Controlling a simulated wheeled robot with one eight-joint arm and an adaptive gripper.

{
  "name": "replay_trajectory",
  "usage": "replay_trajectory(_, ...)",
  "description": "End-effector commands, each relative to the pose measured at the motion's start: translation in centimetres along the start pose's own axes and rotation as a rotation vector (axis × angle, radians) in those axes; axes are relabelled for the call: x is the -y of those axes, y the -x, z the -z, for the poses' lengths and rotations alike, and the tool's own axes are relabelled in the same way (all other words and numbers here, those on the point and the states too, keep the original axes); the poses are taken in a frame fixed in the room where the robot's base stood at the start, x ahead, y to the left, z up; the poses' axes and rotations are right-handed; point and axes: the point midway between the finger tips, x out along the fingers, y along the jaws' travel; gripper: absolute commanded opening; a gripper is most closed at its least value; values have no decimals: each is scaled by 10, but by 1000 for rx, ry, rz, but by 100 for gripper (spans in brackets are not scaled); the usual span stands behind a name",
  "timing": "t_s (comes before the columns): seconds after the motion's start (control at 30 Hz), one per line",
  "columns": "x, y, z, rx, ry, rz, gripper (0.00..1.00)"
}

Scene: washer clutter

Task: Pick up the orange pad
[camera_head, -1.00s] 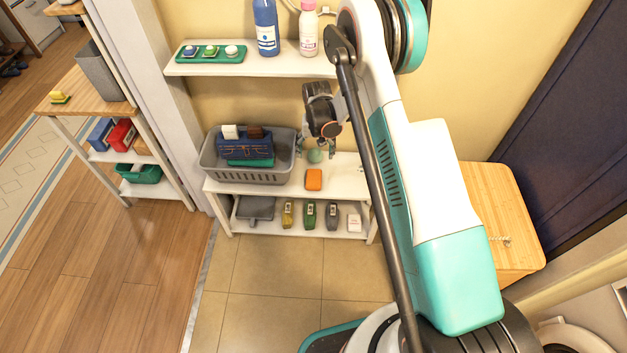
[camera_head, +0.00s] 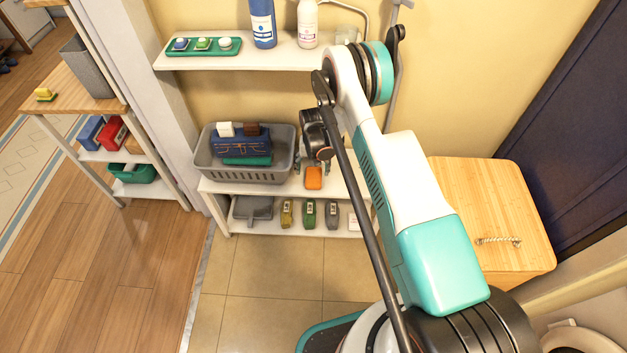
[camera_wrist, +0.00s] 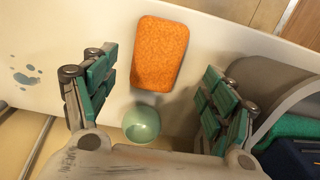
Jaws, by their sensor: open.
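The orange pad (camera_wrist: 160,55) is a rounded block lying flat on the white shelf board. In the wrist view it lies ahead of my gripper (camera_wrist: 155,100), centred between the two green-padded fingers and a little beyond their tips. The fingers are spread wide with nothing held between them. In the head view the pad (camera_head: 313,178) shows on the middle shelf, right of the grey basket.
A small green cup (camera_wrist: 141,124) stands close to the pad, between the fingers. The grey basket (camera_head: 245,172) is near the right finger in the wrist view. Several bottles and boxes (camera_head: 309,213) stand on the lower shelf. An upper shelf (camera_head: 270,58) overhangs.

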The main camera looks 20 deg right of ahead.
Motion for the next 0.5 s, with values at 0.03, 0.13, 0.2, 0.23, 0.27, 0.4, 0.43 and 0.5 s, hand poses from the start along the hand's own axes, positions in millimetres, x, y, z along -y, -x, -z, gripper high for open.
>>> replay_trajectory(0.03, 0, -3, 0, 0, 0, 0, 78)
replay_trajectory(0.13, 0, -6, 0, 0, 0, 0, 78)
replay_trajectory(0.2, -1, -12, 0, 0, 0, 0, 78)
replay_trajectory(0.23, -2, -15, 0, 0, 0, 0, 78)
replay_trajectory(0.27, -2, -19, 0, 0, 0, 0, 78)
replay_trajectory(0.4, -4, -40, 1, 0, 0, 0, 78)
replay_trajectory(0.43, -4, -45, 1, 0, 0, 0, 78)
replay_trajectory(0.5, -4, -52, 1, 0, 0, 0, 78)
